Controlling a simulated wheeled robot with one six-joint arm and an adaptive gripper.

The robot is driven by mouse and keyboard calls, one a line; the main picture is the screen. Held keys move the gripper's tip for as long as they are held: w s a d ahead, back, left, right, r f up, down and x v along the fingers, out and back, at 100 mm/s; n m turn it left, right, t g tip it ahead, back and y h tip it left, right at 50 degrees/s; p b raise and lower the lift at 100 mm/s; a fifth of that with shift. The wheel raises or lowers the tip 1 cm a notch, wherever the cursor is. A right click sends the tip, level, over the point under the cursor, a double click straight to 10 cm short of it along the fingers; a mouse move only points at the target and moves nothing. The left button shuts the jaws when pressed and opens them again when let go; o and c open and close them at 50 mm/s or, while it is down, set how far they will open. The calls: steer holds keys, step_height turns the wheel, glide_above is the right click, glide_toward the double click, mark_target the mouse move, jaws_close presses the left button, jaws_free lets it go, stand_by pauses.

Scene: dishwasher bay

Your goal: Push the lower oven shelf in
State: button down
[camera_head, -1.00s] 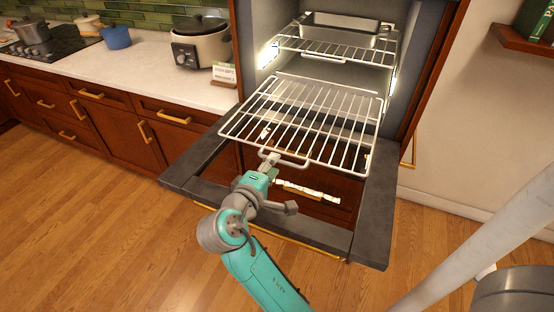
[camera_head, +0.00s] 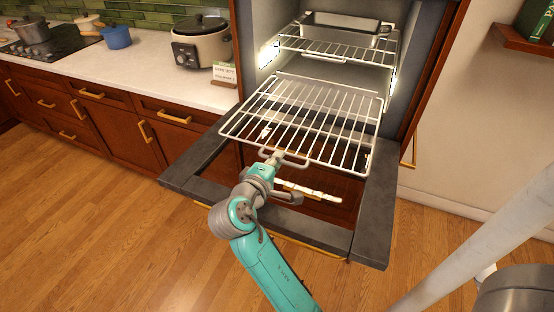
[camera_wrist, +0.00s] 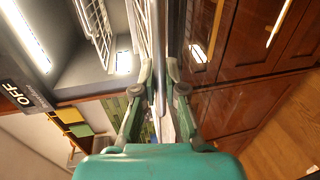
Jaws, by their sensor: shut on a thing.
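The lower oven shelf (camera_head: 310,115) is a white wire rack, pulled well out of the oven over the lowered door (camera_head: 370,215). Its front has a wire loop handle (camera_head: 292,163). My gripper (camera_head: 274,157) is at that front handle, shut on the shelf's front wire. In the wrist view my gripper (camera_wrist: 165,85) has its two fingers on either side of the shelf's thin edge (camera_wrist: 158,40), seen nearly edge-on. The exact contact is small and partly hidden by the fingers.
The upper oven shelf (camera_head: 340,48) is inside the oven and holds a metal pan (camera_head: 345,28). A rice cooker (camera_head: 201,42) and a small sign (camera_head: 224,73) stand on the counter (camera_head: 130,70) at the left. The wooden floor (camera_head: 110,230) in front is clear.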

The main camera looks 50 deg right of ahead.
mark_target(284, 148)
steer(key=shift+r+x, duration=0.25)
steer(key=shift+x, duration=0.9)
steer(key=shift+r+x, duration=0.25)
steer(key=shift+x, duration=0.9)
steer(key=shift+d, duration=0.1)
steer(key=c, duration=1.2)
jaws_free()
steer(key=v, duration=1.2)
steer(key=shift+f, duration=0.1)
